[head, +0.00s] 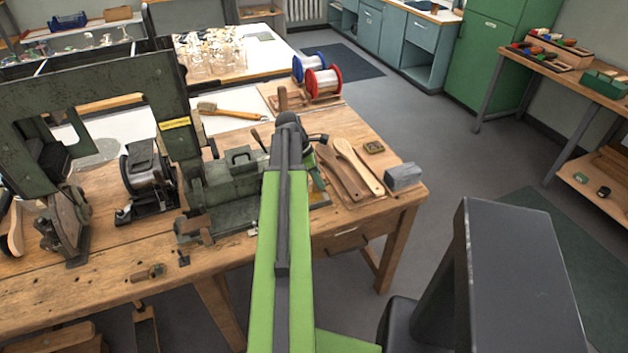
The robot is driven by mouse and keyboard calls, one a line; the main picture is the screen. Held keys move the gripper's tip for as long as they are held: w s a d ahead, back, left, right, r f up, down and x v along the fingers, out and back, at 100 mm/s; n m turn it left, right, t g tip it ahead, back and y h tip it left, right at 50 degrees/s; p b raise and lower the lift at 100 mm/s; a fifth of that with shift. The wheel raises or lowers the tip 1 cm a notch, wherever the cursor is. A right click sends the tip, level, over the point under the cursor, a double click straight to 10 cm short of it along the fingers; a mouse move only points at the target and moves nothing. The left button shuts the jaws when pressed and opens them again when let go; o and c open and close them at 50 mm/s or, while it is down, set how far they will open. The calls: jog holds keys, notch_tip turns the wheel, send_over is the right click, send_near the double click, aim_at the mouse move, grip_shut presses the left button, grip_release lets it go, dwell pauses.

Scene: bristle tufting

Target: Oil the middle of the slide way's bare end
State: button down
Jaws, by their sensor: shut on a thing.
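A grey-green machine (228,190) stands on the near wooden bench. A low dark bed, apparently its slide way (320,199), shows just right of my arm. Its middle stretch is hidden behind the arm. My green arm reaches forward over the machine, and its dark wrist, the visible part of my gripper (291,128), is above the bench. The fingertips are hidden or too small to make out. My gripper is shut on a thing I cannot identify. No oil can or oil on the way can be made out.
Right of the machine lie wooden brush backs (345,172) and a grey block (402,177) near the bench edge. Red and blue wire spools (323,83) stand behind. A tall green machine frame (100,95) stands left. Open floor lies right of the bench.

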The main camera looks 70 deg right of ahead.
notch_tip(320, 180, up, 6)
jog(key=p, duration=0.6)
notch_tip(320, 180, up, 3)
jog(key=p, duration=0.3)
jog(key=shift+r, duration=0.1)
jog(key=shift+s, duration=0.1)
